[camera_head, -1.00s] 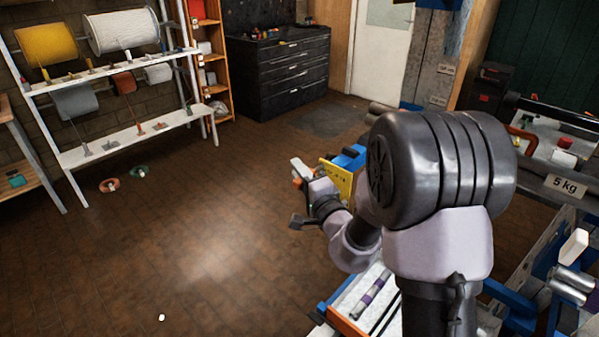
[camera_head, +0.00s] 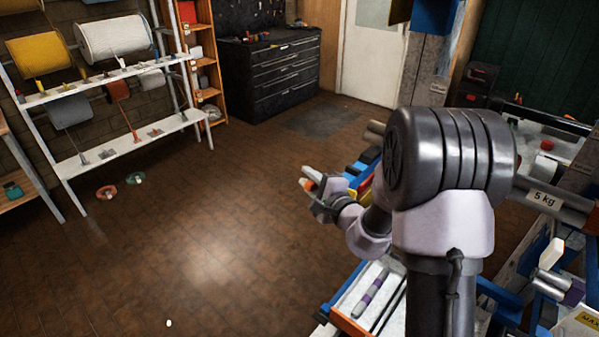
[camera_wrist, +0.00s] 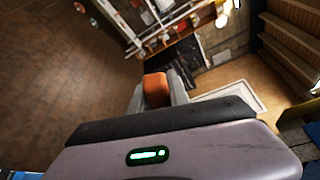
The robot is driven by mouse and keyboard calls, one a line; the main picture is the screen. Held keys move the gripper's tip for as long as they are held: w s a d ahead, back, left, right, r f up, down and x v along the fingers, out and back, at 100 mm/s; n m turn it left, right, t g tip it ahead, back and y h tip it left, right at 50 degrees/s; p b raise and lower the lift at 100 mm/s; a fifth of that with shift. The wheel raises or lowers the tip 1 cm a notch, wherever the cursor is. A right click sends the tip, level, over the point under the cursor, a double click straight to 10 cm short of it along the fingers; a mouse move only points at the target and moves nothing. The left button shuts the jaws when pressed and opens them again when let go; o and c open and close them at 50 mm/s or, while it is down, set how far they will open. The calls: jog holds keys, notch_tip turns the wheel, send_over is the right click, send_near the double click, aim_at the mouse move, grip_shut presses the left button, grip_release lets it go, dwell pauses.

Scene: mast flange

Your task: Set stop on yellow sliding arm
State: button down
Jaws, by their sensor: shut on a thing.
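My gripper (camera_head: 312,186) is out past my arm, over the brown floor in the head view. In the wrist view its two grey fingers are shut on an orange block (camera_wrist: 156,88), which may be the stop; a small orange bit also shows at the gripper in the head view. Just right of the gripper in the head view is a small strip of yellow (camera_head: 365,186) beside blue parts (camera_head: 360,168). My arm hides most of them, so I cannot tell whether the yellow is the sliding arm. The block's contact with anything else is not visible.
A bench with a blue and orange tray (camera_head: 352,322) lies below my arm. A bar marked 5 kg (camera_head: 545,198) is at the right, with a yellow MAX label (camera_head: 588,320) lower down. A spool rack (camera_head: 45,100) and black drawers (camera_head: 270,75) stand behind.

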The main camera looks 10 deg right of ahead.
jog(key=w+d+r+m+g+y+p, duration=0.3)
jog(key=m+p, duration=0.7)
jog(key=p, duration=0.8)
jog(key=shift+w+d+r+g+y, duration=0.4)
jog(key=shift+w+d+r+g, duration=0.75)
jog(key=shift+d+r, duration=0.7)
jog(key=shift+s+d+f, duration=0.1)
jog(key=shift+d+f, duration=0.1)
jog(key=shift+f, duration=0.1)
jog(key=c, duration=1.2)
grip_release()
jog(key=shift+c, duration=0.2)
jog(key=shift+d, duration=0.1)
